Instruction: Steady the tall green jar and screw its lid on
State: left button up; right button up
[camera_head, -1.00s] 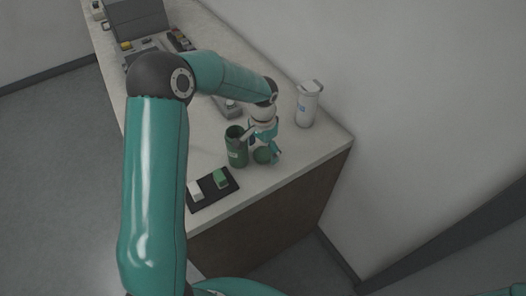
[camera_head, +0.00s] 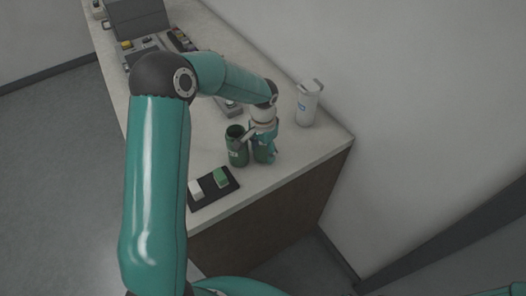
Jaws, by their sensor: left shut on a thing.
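The tall green jar (camera_head: 237,152) stands upright on the counter near its front right corner, its dark mouth open at the top. My left gripper (camera_head: 263,155) points down just right of the jar. It is shut on a dark green piece (camera_head: 261,154), which looks like the lid, though the fingers hide much of it. One finger is between this piece and the jar; I cannot tell if it touches the jar. My right gripper is out of view.
A black tray (camera_head: 213,199) with a white block (camera_head: 196,188) and a green block (camera_head: 221,178) lies in front of the jar. A white canister (camera_head: 307,106) stands behind right. Grey equipment (camera_head: 138,22) is at the far left. The counter's right corner is clear.

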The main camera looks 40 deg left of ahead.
aim_at(264, 152)
pick_arm(q)
jog(key=shift+r, duration=0.85)
notch_tip(264, 152, up, 18)
jog(key=b, duration=0.1)
jog(key=shift+r, duration=0.2)
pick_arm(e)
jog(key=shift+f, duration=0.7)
pick_arm(q)
jog(key=shift+f, duration=0.1)
